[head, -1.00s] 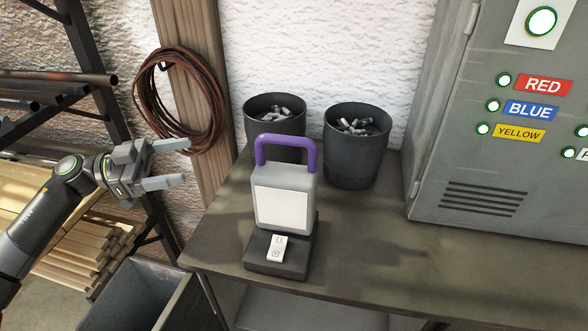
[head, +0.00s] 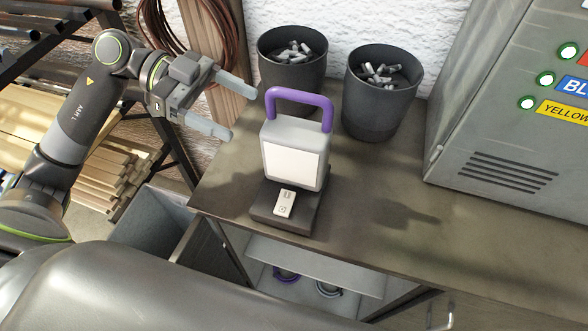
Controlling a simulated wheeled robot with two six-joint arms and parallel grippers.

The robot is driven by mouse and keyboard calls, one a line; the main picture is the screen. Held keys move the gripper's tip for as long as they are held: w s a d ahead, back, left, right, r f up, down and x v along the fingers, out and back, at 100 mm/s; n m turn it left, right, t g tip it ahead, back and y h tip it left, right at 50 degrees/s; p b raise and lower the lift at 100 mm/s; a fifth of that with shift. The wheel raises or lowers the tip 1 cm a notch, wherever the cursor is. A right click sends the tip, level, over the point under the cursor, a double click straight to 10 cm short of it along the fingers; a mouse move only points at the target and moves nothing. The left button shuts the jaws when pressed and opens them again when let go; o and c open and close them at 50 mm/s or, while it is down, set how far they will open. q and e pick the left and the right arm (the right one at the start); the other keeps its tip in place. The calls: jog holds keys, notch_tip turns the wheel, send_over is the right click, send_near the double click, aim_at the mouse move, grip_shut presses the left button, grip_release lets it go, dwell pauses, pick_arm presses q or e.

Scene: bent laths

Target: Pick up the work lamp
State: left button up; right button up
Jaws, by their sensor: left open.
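The work lamp (head: 295,158) stands upright on a dark base (head: 284,207) at the left part of the bench top. It has a grey body, a pale square panel and a purple arched handle (head: 299,95). A small white piece with markings (head: 285,203) lies on the front of the base. My left gripper (head: 243,112) is open and empty, just left of the handle, its fingers pointing right toward it. I see no contact between them. My right gripper is not in view.
Two dark bins with grey pieces, left (head: 291,72) and right (head: 380,100), stand behind the lamp. A grey metal cabinet (head: 500,150) stands at the right. The bench top (head: 390,215) is clear in front of it. Purple and grey rings (head: 287,274) show on the shelf below.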

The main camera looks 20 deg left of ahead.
aim_at(288, 135)
pick_arm(q)
jog(key=shift+p+x, duration=0.65)
jog(key=shift+x, duration=2.05)
jog(key=shift+p+x, duration=0.5)
jog(key=shift+x, duration=0.35)
jog(key=shift+w+d+f+p, duration=0.3)
jog(key=shift+d+f, duration=0.25)
jog(key=shift+d, duration=0.2)
jog(key=shift+x, duration=0.85)
jog(key=shift+s+f, duration=0.1)
jog(key=shift+a, duration=0.1)
grip_shut()
